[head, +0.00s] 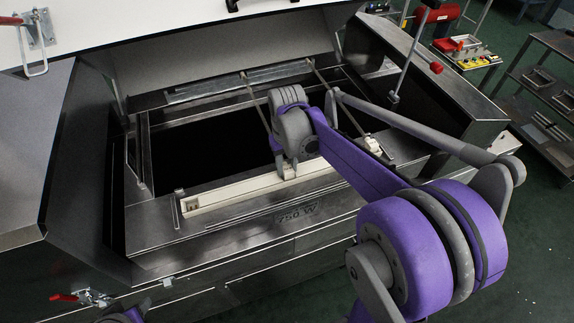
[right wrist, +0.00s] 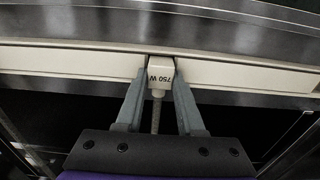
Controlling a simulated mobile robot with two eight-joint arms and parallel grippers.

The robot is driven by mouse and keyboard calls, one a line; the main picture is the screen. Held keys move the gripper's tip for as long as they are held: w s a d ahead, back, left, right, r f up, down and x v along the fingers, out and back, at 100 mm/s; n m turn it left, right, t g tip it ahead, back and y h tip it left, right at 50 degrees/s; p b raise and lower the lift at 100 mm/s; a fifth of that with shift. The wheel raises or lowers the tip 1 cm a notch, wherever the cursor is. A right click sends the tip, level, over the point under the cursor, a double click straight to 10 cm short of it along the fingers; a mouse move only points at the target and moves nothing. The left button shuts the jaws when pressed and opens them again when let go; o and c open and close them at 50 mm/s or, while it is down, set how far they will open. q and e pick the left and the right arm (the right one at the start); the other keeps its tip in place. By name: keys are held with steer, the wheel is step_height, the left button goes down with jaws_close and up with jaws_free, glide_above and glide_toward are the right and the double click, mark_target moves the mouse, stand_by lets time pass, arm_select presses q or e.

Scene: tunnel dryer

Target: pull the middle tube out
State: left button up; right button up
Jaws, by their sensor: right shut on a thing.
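My right gripper (head: 287,172) is over the middle of a cream rail (head: 235,190) at the front of the dark opening. In the right wrist view its two grey fingers (right wrist: 160,75) are shut on a pale end block marked "750 W" (right wrist: 160,66). A thin, light stem (right wrist: 156,112) runs from this block between the fingers. In the head view the middle tube (head: 256,103) runs from the back edge towards the gripper, which hides its front end. A second tube (head: 335,97) lies to the right, with a white end block (head: 373,145). My left gripper is out of view.
A raised lid (head: 220,55) stands behind the opening. Steel walls frame the opening, and a front panel (head: 270,225) is marked "750 W". At the right stand a red-and-yellow box (head: 465,50) and a shelf rack (head: 545,75). Green floor lies below right.

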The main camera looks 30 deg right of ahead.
jaws_close()
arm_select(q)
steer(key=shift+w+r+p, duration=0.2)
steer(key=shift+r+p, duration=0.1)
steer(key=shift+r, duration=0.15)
arm_select(e)
steer(key=shift+r, duration=0.7)
stand_by(0.4)
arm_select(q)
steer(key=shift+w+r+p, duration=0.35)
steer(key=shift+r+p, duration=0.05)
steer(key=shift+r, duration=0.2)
arm_select(e)
steer(key=shift+r, duration=0.95)
steer(key=shift+r+p, duration=0.35)
steer(key=shift+r, duration=0.5)
steer(key=shift+w+r+p, duration=0.1)
steer(key=shift+r+p, duration=0.25)
steer(key=shift+r, duration=0.95)
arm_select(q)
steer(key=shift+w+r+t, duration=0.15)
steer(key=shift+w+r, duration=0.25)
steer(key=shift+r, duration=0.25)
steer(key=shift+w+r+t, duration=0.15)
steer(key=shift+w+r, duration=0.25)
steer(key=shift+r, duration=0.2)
